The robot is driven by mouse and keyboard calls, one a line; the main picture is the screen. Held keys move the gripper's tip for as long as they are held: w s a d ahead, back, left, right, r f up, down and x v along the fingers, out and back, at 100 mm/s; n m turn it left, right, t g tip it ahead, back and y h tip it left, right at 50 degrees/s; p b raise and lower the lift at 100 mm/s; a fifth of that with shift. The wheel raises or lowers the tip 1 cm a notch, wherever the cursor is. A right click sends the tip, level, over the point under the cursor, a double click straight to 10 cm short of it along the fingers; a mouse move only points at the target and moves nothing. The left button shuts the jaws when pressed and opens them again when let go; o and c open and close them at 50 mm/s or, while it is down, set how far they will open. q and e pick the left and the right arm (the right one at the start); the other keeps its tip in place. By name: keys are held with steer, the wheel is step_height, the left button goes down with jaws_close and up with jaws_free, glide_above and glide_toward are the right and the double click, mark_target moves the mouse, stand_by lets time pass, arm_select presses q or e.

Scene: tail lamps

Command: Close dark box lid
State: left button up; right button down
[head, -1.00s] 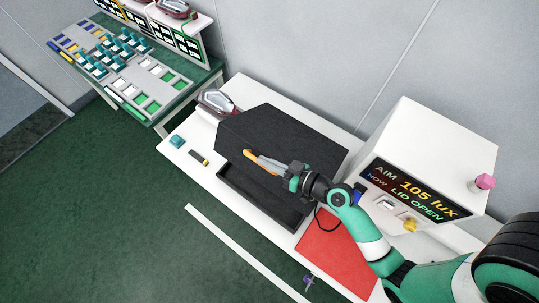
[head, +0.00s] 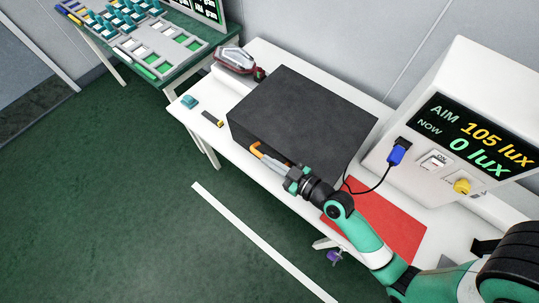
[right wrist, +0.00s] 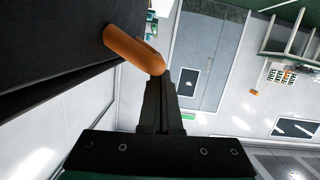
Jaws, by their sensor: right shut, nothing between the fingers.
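The dark box (head: 310,105) stands on the white table, and its black lid lies flat over it. An orange handle (head: 256,147) sits at the lid's front edge and shows as a rounded bar in the right wrist view (right wrist: 133,48). My right gripper (head: 265,158) is shut and empty, its fingertips right by the handle; I cannot tell whether they touch. In the right wrist view its closed fingers (right wrist: 163,85) point at the handle. My left gripper is not in view.
A red mat (head: 385,220) lies under my right arm. A red-and-grey lamp (head: 237,62) stands behind the box's left corner. A blue plug (head: 396,153) with a black cable is at the panel box. A teal block (head: 189,101) and a small dark-yellow piece (head: 212,119) lie at left.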

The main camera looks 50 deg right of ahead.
steer(key=s+a+r+p, duration=0.1)
steer(key=s+r+p, duration=0.1)
steer(key=s+r, duration=0.4)
steer(key=shift+f+v, duration=0.45)
steer(key=shift+v, duration=1.4)
steer(key=shift+r, duration=0.1)
